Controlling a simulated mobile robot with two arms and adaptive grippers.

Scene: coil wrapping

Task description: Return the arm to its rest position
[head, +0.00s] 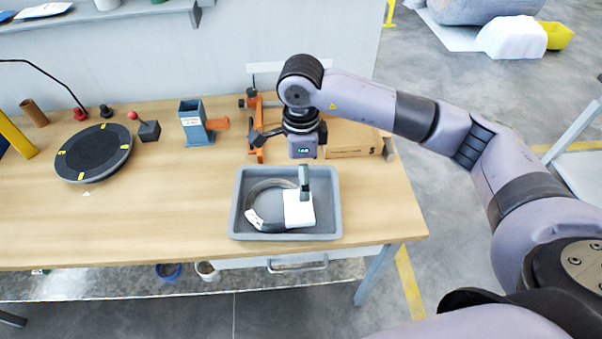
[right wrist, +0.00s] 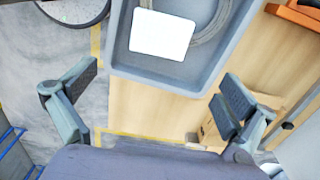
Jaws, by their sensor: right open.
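My right arm reaches in from the right in the head view. Its gripper (head: 281,162) is over the bench, just above and behind the grey tray (head: 236,212). In the right wrist view the gripper (right wrist: 158,88) has its two fingers wide apart with nothing between them. A grey coil (head: 262,190) lies in the tray with a white square piece (head: 298,210) on its right part. In the right wrist view the tray (right wrist: 150,75), the coil (right wrist: 222,20) and the white square (right wrist: 162,36) show at the top, apart from the fingers. My left gripper is not in view.
The wooden bench (head: 180,215) carries a dark turntable (head: 95,152), a blue-grey holder (head: 194,122), an orange stand (head: 254,103) and a cardboard box (head: 352,138) behind the gripper. Bench surface is clear left and right of the tray. Open floor lies to the right.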

